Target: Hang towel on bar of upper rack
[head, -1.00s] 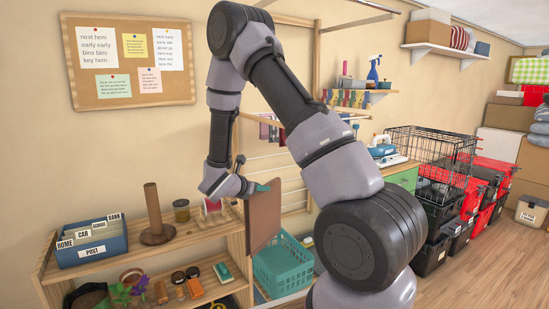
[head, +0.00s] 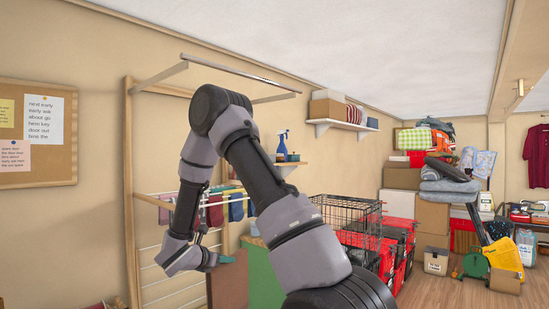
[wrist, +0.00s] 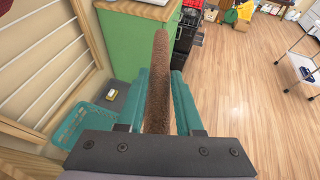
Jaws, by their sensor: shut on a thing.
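A brown towel (head: 228,286) hangs down from my gripper (head: 226,258) in the head view, its lower end cut off by the frame. In the wrist view the towel (wrist: 161,85) is a narrow fuzzy strip between the two teal fingers of my gripper (wrist: 164,78), which is shut on it. The upper rack is a wooden wall frame (head: 131,190) with arms reaching out at the top. Its metal front bar (head: 240,73) is bare and well above my gripper. My arm covers part of the rack.
A lower rack (head: 154,201) with socks and cloths sits behind my wrist. A green cabinet (head: 262,275) stands right of the towel, with a wire crate (head: 345,212) beyond. A teal basket (wrist: 88,122) is on the floor. Open floor lies at right.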

